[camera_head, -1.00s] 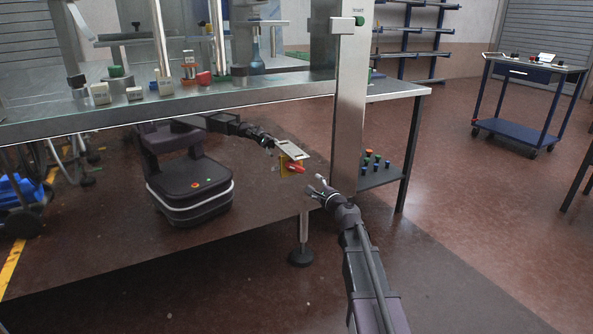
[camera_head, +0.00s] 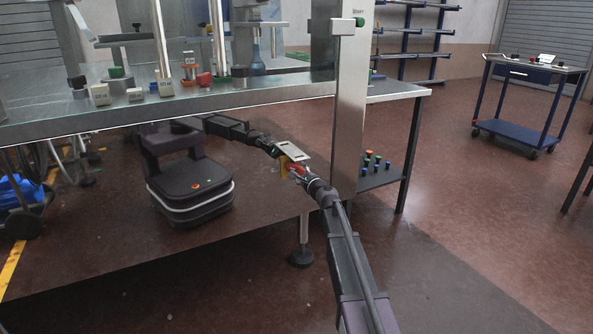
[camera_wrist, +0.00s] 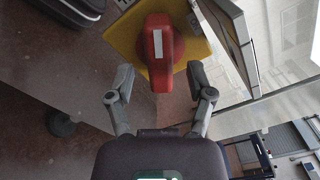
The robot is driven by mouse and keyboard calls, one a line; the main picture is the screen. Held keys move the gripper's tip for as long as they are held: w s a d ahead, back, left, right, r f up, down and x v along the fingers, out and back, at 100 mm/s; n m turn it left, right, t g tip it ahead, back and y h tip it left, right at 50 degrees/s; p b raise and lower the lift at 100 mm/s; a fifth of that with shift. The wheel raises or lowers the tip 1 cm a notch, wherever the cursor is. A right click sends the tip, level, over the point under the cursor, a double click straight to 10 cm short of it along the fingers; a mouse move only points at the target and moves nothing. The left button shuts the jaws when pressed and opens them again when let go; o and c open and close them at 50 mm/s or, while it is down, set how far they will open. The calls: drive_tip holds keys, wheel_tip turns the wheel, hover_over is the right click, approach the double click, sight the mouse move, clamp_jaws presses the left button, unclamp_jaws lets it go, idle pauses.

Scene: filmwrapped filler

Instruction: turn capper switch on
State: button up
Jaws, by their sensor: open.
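The switch is a red knob (camera_wrist: 160,50) on a yellow plate (camera_wrist: 122,37), in the upper middle of the wrist view. My gripper (camera_wrist: 160,78) is open, with one finger to each side of the knob's near end. A gap shows on both sides, so the fingers do not appear to touch it. In the head view the red knob (camera_head: 300,171) and yellow plate (camera_head: 283,166) are small, and my gripper (camera_head: 306,177) partly covers them. The knob's exact angle is hard to read there.
A metal post (camera_head: 348,120) stands just right of the switch. A steel work surface (camera_head: 200,100) with several small parts lies above it. A low shelf (camera_head: 382,178) with several coloured buttons is to the right. A blue trolley (camera_head: 520,100) stands far right on open floor.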

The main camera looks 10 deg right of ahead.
drive_tip(key=shift+x, duration=1.4)
clamp_jaws()
